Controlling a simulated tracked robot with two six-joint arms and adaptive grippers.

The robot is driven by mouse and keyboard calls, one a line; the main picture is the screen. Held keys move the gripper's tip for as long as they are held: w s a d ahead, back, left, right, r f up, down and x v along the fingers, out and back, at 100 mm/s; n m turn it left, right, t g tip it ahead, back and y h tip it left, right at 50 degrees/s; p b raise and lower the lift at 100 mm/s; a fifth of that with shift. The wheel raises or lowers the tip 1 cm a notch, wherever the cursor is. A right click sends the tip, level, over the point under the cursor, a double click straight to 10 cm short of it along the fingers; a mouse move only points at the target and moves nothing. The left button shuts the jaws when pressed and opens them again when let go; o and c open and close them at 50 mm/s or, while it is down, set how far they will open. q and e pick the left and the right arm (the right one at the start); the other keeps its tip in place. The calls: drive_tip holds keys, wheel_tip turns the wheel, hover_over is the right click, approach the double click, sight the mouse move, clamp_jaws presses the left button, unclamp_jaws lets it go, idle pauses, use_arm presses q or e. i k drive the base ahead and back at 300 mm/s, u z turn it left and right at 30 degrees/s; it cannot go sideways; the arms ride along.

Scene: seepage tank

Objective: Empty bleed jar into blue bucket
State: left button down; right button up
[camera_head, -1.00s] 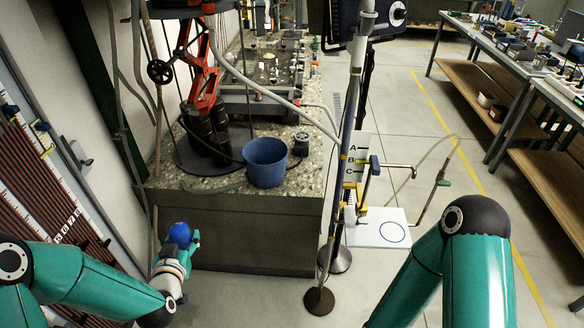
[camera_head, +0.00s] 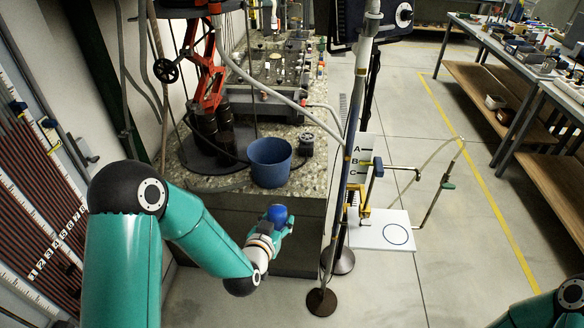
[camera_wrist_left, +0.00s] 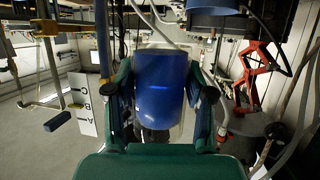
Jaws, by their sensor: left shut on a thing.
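The blue bucket (camera_head: 270,165) stands upright on the speckled ledge near its front edge. A dark blue part of it shows at the top of the left wrist view (camera_wrist_left: 214,12). My left gripper (camera_head: 283,224) is shut on the bleed jar (camera_head: 277,213), which looks blue with a clear edge. The jar is in front of the ledge, below and slightly right of the bucket, apart from it. In the left wrist view the jar (camera_wrist_left: 160,85) sits between both fingers and looks roughly upright. My right gripper is out of view; only part of that arm shows at bottom right.
A metal stand pole (camera_head: 350,150) with a round foot (camera_head: 321,301) rises just right of the jar. A red jack (camera_head: 207,80) stands left of the bucket. Floor at the right is open.

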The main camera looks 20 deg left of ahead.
sight(269, 158)
drive_tip(key=z, duration=0.1)
drive_tip(key=i, duration=1)
